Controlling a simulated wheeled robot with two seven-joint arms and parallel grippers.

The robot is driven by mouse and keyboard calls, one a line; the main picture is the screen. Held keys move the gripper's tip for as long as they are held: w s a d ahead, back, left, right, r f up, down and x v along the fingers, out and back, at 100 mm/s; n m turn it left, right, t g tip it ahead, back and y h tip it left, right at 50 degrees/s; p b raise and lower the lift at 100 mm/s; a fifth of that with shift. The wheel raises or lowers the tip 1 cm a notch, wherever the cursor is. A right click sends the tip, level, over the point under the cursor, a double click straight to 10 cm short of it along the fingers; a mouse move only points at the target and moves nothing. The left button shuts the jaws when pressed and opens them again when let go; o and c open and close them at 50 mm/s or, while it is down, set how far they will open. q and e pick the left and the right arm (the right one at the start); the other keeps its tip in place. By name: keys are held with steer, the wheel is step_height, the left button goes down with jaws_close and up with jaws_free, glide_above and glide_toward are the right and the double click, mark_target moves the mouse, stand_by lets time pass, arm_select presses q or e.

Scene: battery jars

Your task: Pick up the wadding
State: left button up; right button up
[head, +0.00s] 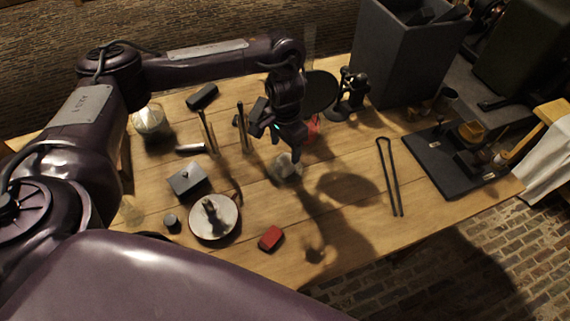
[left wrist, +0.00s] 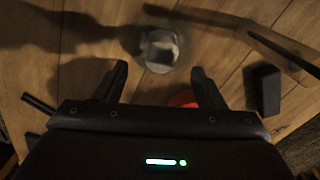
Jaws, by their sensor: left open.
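A small pale, whitish lump, likely the wadding (head: 285,167), rests on the wooden table near the middle of the head view. In the left wrist view the wadding (left wrist: 160,48) shows at top centre, with a faint clear outline around it; I cannot tell whether this is glass. My left gripper (head: 288,153) points down just above and beside the wadding in the head view. In the left wrist view my left gripper (left wrist: 160,75) is open, its fingers apart with nothing between the tips, and the wadding lies beyond them. My right gripper is not in view.
A round plate (head: 203,229) with a dark piece on it, a red block (head: 271,238) and a grey box (head: 187,179) lie nearby. Black tongs (head: 389,175) and a black board (head: 444,185) are to the right. Thin upright rods (head: 208,132) stand left of my gripper.

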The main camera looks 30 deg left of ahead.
mark_target(285, 158)
arm_select(q)
steer(key=shift+f, duration=0.65)
steer(key=shift+w+f+b, duration=0.1)
steer(key=shift+f+b, duration=0.2)
steer(key=shift+f, duration=0.35)
step_height(285, 158, down, 4)
steer(key=shift+r+b, duration=0.2)
steer(key=shift+b, duration=0.55)
steer(key=shift+f, duration=0.25)
steer(key=c, duration=1)
steer(key=shift+c, duration=0.2)
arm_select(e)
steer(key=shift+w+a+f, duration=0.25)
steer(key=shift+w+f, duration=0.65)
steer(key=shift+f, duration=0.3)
arm_select(q)
steer(key=shift+r, duration=0.1)
